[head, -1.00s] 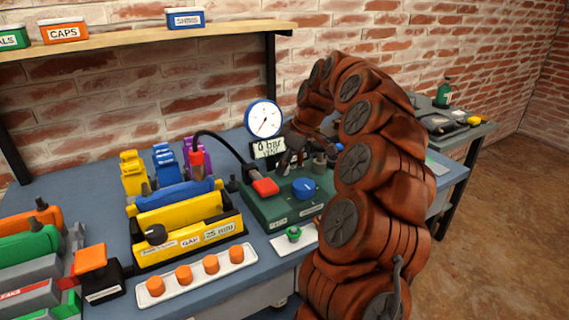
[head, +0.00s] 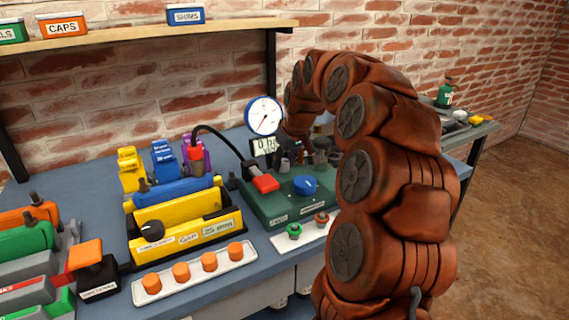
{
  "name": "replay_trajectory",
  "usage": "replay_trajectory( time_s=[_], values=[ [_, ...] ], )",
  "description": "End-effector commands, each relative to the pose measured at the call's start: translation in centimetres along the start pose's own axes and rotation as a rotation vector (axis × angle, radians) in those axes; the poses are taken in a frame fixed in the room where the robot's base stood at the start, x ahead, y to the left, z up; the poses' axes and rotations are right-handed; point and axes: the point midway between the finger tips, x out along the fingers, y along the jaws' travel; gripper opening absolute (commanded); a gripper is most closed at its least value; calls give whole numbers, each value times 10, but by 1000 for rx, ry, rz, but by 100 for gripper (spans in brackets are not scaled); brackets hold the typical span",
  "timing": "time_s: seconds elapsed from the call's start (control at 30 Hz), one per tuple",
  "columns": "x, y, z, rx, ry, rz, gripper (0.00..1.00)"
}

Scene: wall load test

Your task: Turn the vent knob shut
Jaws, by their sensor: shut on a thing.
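My gripper (head: 290,155) reaches down over the back of the green test box (head: 282,209), just in front of the small display (head: 263,146). It is shut on a small part there, which I take to be the vent knob; my fingers and wrist hide most of it. The display is partly covered by my gripper. A round white gauge (head: 263,116) stands behind the box.
A white tray (head: 284,245) with green and brown fittings lies in front of the box. A shelf (head: 130,35) runs above. My arm hides the bench's right part.

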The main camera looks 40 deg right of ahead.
Motion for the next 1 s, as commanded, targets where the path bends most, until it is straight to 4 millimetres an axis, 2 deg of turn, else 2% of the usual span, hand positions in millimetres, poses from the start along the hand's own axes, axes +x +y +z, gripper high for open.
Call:
replay_trajectory(
  time_s=[0.6, 1.0],
  values=[
    [0, -2, -1, 528, 1, 225, 2],
    [0, -3, -2, 758, 1, 315, 2]
  ],
)
